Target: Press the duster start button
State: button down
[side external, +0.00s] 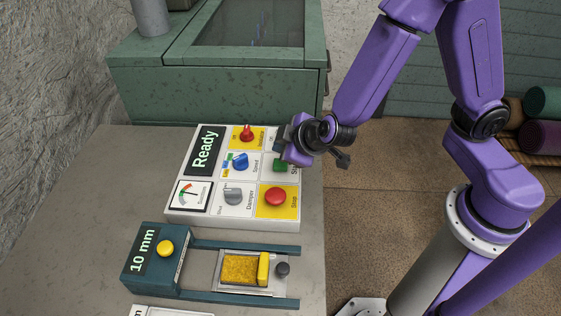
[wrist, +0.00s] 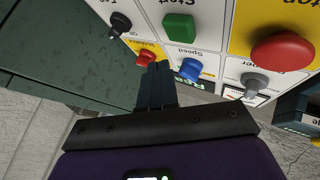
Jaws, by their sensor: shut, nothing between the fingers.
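The control panel (side external: 222,214) lies on the grey table. Its green button (side external: 280,165) is partly hidden by my gripper (side external: 281,150) in the side view. In the wrist view, the green button (wrist: 179,27) is fully visible, beside an upside-down label that appears to read "Start". My gripper (wrist: 158,66) is shut and empty. Its fingertips are over the panel, appearing near the red switch and blue knob in the wrist view, with the green button beyond them. I cannot tell whether the fingertips touch anything.
A red button (side external: 275,196) on yellow, a blue knob (side external: 240,161), a red switch (side external: 247,134) and a grey knob (side external: 234,195) share the panel. Its display (side external: 205,149) reads "Ready". A teal device (side external: 152,263) sits in front, and a green cabinet (side external: 215,95) stands behind.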

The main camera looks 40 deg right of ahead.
aim_at(275, 158)
jog(key=shift+f, duration=0.85)
jog(key=shift+f, duration=0.15)
dwell(1.4)
jog(key=shift+f, duration=0.3)
jog(key=shift+f, duration=0.5)
dwell(0.8)
jog(key=shift+r, duration=0.95)
jog(key=shift+r, duration=2.5)
